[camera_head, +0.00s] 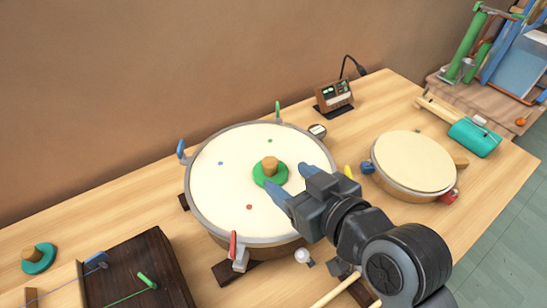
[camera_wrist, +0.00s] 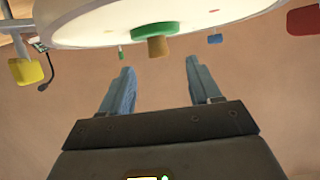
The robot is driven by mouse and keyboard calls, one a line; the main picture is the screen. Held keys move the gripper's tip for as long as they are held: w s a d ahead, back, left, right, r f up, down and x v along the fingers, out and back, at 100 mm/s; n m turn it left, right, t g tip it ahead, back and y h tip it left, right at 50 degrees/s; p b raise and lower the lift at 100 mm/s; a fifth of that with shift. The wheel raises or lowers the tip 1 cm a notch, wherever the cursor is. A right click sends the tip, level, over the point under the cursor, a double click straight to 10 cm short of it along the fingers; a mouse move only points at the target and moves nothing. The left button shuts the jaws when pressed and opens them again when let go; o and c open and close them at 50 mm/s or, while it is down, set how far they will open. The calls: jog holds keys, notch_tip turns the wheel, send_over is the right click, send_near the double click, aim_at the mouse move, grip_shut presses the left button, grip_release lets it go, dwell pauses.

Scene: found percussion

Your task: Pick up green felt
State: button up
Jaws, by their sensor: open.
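The green felt (camera_head: 262,181) is a round green disc with a tan wooden knob (camera_head: 270,163) on top. It lies near the middle of the pale head of the large drum (camera_head: 225,195). My gripper (camera_head: 291,181) is open, with its two blue fingers just right of and in front of the felt in the head view. In the wrist view the green felt (camera_wrist: 150,29) and its knob (camera_wrist: 158,47) show at the top, beyond and roughly between the open fingertips (camera_wrist: 160,66). Nothing is between the fingers.
Coloured clamps, such as a red one (camera_head: 233,245) and a blue one (camera_head: 181,150), stand up around the drum rim. A teal disc with a knob (camera_head: 38,259) lies at the far left. A smaller drum (camera_head: 413,162) stands at right, and a small device (camera_head: 335,95) stands behind.

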aim_at(274, 167)
jog(key=p+x, duration=0.1)
jog(key=x, duration=0.5)
jog(key=shift+w+a+f, duration=0.1)
jog(key=shift+w+f, duration=0.1)
jog(key=shift+w, duration=0.15)
jog(key=c, duration=1.1)
jog(key=shift+r, duration=0.15)
